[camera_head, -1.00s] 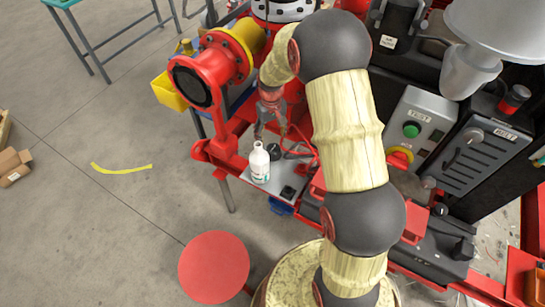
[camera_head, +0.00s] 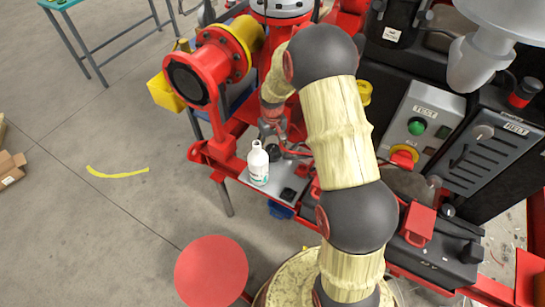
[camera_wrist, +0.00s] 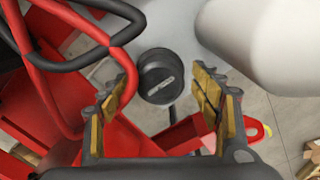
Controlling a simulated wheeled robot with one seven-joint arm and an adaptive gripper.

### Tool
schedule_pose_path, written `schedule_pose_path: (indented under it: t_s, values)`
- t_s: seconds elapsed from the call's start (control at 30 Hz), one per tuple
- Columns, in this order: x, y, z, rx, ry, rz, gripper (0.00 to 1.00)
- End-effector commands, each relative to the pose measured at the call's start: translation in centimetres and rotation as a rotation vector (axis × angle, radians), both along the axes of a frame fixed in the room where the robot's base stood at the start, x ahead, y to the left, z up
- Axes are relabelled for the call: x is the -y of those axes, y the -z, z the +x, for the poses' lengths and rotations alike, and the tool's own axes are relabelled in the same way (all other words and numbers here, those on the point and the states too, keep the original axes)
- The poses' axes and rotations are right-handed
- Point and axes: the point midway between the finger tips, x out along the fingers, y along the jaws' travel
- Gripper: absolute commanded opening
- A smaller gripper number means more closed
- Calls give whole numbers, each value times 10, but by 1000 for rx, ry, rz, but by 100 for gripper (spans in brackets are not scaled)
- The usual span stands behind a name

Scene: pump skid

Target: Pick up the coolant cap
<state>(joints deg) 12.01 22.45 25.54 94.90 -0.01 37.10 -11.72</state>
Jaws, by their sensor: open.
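The coolant cap appears to be the dark round cap with a light mark across its top (camera_wrist: 157,72), on the grey plate in the wrist view. In the head view the cap (camera_head: 273,151) is partly hidden by my gripper (camera_head: 271,138), just right of the white bottle. In the wrist view my gripper (camera_wrist: 166,82) is open, its two yellow-padded fingers on either side of the cap with gaps. Nothing is held. How far the fingertips are above the plate is hard to tell.
A white bottle (camera_head: 258,165) stands close beside the cap; it looms at the upper right of the wrist view (camera_wrist: 265,35). Red and black hoses (camera_wrist: 70,50) run close by the left finger. A small black block (camera_head: 288,194) sits near the plate's front corner.

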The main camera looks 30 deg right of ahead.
Motion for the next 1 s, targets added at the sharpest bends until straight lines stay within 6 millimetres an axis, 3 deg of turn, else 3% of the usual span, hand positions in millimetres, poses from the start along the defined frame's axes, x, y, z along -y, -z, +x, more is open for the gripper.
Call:
schedule_pose_path:
  t_s: [0.13, 1.0]
  values:
    - [0, -1, 0, 1, 0, 0, 63]
    - [0, -1, 0, 0, 0, 0, 14]
